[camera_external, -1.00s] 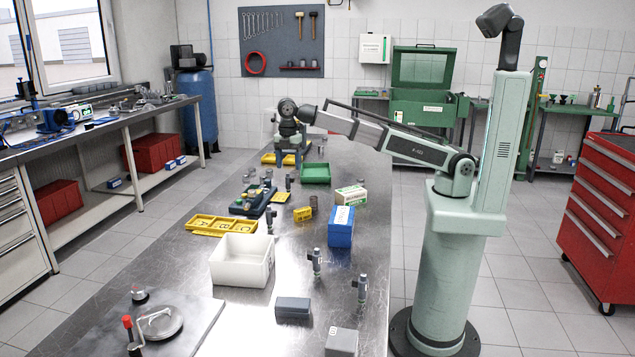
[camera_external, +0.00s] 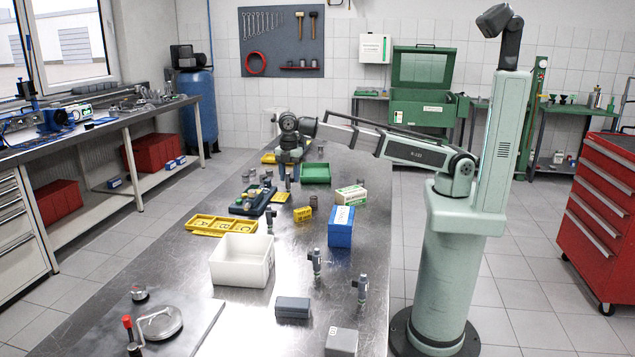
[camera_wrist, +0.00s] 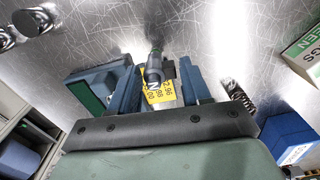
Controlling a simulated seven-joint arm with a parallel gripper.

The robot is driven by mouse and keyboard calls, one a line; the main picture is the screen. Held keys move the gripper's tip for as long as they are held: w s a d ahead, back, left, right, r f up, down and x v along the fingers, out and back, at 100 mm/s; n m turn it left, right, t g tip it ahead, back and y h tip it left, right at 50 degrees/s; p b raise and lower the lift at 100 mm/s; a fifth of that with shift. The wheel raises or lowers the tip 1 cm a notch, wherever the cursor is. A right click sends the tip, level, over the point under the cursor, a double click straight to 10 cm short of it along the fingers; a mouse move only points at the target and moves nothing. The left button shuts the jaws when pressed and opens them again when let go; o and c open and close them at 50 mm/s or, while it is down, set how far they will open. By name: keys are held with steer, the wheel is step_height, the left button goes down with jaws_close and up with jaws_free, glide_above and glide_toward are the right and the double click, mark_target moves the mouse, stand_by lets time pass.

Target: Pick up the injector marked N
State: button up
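A dark injector (camera_wrist: 154,68) stands between the two fingers of my gripper (camera_wrist: 156,84) in the wrist view. A pale mark that looks like an N shows on its near end. My gripper is open, with a finger on either side of the injector; I cannot tell whether either touches it. In the external view my gripper (camera_external: 289,176) points down low over the far half of the bench, and the injector there is hard to separate from the fingers. Other injectors stand nearer: one (camera_external: 269,221) by the white bin, and two (camera_external: 316,262) (camera_external: 361,288) at the front right.
A yellow numbered piece (camera_wrist: 160,95) lies below the injector. A teal fixture (camera_external: 247,203) is left of my gripper. A green-and-white box (camera_external: 351,194) and blue box (camera_external: 341,228) are right. A lettered yellow tray (camera_external: 205,226) and white bin (camera_external: 240,262) stand nearer.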

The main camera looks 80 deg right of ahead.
steer(key=c, duration=0.7)
